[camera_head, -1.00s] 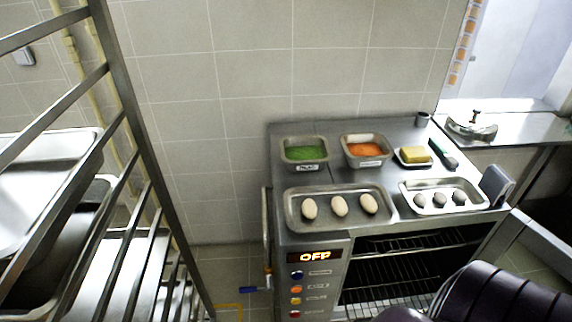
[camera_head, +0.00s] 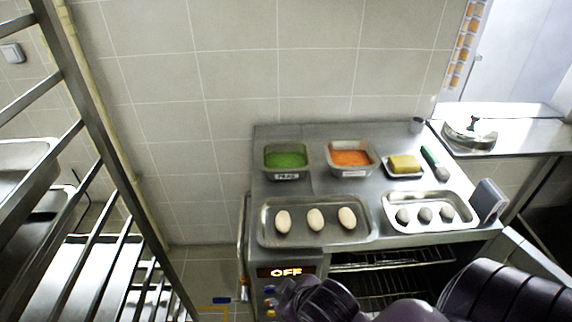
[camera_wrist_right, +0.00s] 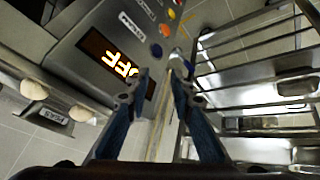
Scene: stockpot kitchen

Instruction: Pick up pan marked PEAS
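The pan marked PEAS (camera_head: 286,161) is a small grey metal pan of green contents, with a label on its front. It sits at the back left of the oven top in the head view. A label that seems to read PEAS (camera_wrist_right: 50,115) also shows at the left of the right wrist view, beyond two eggs. My right gripper (camera_wrist_right: 160,75) is open and empty, with its two fingers apart in front of the oven's control panel, away from the pan. In the head view only my purple right arm shows, at the bottom. My left gripper is not in view.
Beside it is a pan of orange contents (camera_head: 350,158). In front are a tray with three eggs (camera_head: 264,222) and a tray with three dark round items (camera_head: 440,226). A yellow block (camera_head: 404,164) lies to the right. A metal rack (camera_head: 98,135) stands at the left.

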